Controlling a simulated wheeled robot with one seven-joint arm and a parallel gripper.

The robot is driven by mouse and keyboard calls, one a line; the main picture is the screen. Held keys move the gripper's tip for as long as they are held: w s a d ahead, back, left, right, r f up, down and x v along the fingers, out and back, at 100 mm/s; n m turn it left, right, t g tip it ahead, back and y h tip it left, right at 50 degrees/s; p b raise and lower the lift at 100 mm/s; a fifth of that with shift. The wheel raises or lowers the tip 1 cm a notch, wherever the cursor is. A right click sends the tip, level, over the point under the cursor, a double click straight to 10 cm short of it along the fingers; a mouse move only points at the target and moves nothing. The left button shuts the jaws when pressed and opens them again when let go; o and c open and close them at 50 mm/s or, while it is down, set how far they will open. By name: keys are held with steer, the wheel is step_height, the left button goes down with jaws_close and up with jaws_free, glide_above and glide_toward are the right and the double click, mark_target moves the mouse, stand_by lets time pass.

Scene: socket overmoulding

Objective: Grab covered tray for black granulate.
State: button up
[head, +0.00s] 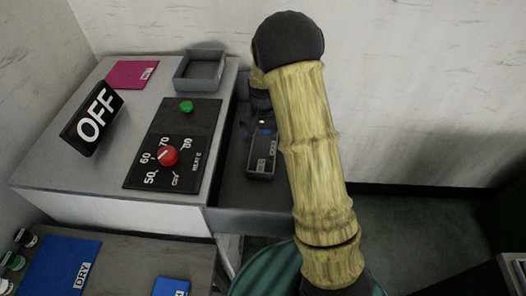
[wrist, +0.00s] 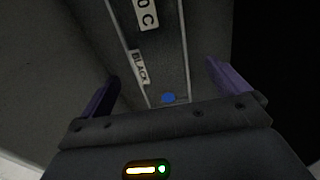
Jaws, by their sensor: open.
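In the wrist view, a long dark grey covered tray (wrist: 160,65) carries a white label reading BLACK, another ending in "0 C", and a blue dot. My gripper (wrist: 162,73) is open, with one purple finger on each side of the tray's near part. I cannot tell whether the fingers touch it. In the head view, the dark tray (head: 261,161) with small pale labels lies in an open drawer-like compartment (head: 250,218). My gripper (head: 259,105) is above its far end, mostly hidden behind my arm.
Left of the compartment, a grey cabinet top bears a control panel (head: 189,118) with a red knob, an OFF sign (head: 92,118), an empty grey tray (head: 200,70) and a pink sheet (head: 130,73). A lower table with blue sheets (head: 58,265) is in front. Walls stand behind.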

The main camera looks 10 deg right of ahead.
mark_target(263, 148)
step_height(263, 148, down, 2)
steer(key=shift+f, duration=0.2)
steer(key=shift+s+d+f, duration=0.1)
steer(key=shift+f, duration=0.05)
steer(key=f, duration=0.2)
steer(key=f+p, duration=0.1)
steer(key=f, duration=0.2)
steer(key=shift+w+d, duration=0.1)
steer(key=shift+w, duration=0.1)
stand_by(0.3)
steer(key=shift+r, duration=0.1)
steer(key=c, duration=1.4)
steer(key=shift+o, duration=0.2)
steer(key=shift+w, duration=0.1)
